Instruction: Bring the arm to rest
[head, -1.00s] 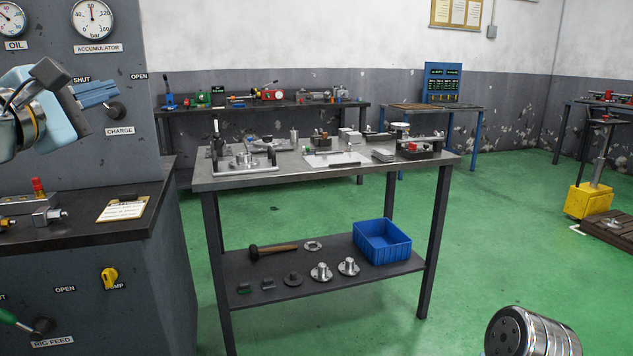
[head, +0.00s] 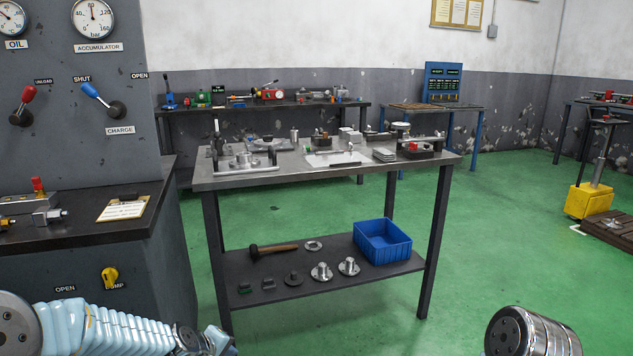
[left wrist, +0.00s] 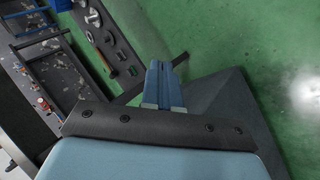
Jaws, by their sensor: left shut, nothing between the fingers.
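My left arm (head: 110,330) lies low across the bottom left of the head view, in front of the grey cabinet. In the left wrist view, my left gripper (left wrist: 165,78) has its two blue fingers together, with nothing between them. It hangs over green floor, apart from any object. My right gripper is out of view; only a metal part of my right arm (head: 530,333) shows at the bottom right. The blue-handled charge lever (head: 104,100) tilts up left toward the SHUT label, untouched. The red-handled lever (head: 23,104) beside it points up right.
The steel worktable (head: 235,184) stands ahead, with fixtures on top. Its lower shelf (head: 330,282) holds a blue bin (head: 383,241), a hammer and metal parts. The cabinet's dark ledge (head: 75,229) is above my left arm.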

